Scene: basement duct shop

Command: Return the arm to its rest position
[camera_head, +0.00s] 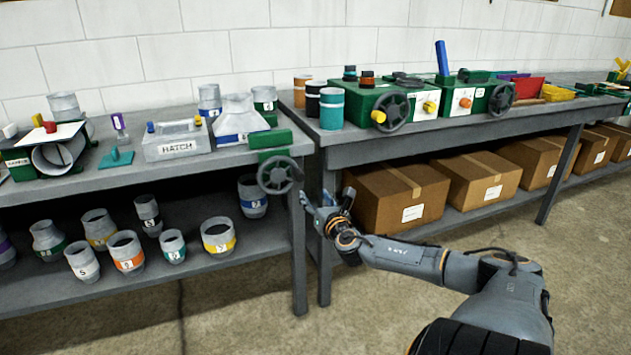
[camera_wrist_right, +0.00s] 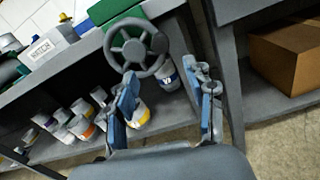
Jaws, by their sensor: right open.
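My right arm (camera_head: 410,258) reaches in from the lower right of the head view. Its right gripper (camera_head: 312,200) is near the front legs where the two benches meet, just right of a grey handwheel (camera_head: 279,174) on a green vise (camera_head: 270,140). In the right wrist view the gripper (camera_wrist_right: 165,105) is open, with nothing between its blue-padded fingers. The handwheel (camera_wrist_right: 137,45) shows beyond the fingertips there; whether a finger touches it I cannot tell. My left gripper is in neither view.
The left bench (camera_head: 190,165) carries a hatch box (camera_head: 177,142) and duct fittings, with several collars on its lower shelf (camera_head: 120,290). The right bench (camera_head: 460,128) holds green machines, with cardboard boxes (camera_head: 400,195) below. The floor (camera_head: 590,270) in front is clear.

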